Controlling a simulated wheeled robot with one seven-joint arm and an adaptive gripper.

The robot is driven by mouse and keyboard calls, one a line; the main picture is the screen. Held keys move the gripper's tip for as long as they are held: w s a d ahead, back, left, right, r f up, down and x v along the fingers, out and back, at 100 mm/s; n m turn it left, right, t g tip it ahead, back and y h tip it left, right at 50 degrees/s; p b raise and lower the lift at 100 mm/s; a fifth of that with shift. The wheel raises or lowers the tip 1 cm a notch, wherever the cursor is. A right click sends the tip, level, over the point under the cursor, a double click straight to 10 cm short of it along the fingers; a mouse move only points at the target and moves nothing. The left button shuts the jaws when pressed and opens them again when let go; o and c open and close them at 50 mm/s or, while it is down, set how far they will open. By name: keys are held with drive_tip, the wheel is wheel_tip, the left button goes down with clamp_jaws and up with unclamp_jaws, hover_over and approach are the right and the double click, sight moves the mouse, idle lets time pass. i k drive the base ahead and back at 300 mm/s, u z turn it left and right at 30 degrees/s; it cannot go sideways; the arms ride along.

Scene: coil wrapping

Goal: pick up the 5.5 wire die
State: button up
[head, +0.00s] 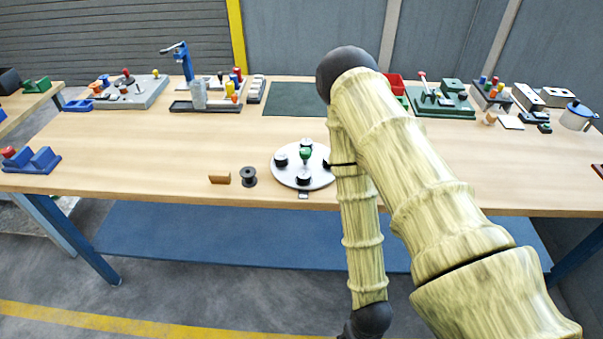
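A round white plate (290,178) lies near the front edge of the workbench. It carries several small dark round pieces, which look like wire dies: one at the left (281,160), one at the back (306,143) and one at the front (303,178). A green-topped post (305,154) stands at its middle. No size marking is readable, so I cannot tell which die is the 5.5. My arm passes in front of the plate's right side and hides part of it.
A brown block (220,178) and a black spool (249,177) stand left of the plate. A dark green mat (290,99) lies behind it. Fixtures line the back of the bench (130,145). A blue fixture (31,161) sits at far left. The bench's left middle is clear.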

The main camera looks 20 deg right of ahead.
sight(303, 176)
drive_tip(key=u, duration=2.75)
drive_tip(key=k, duration=1.65)
drive_tip(key=z, duration=1.65)
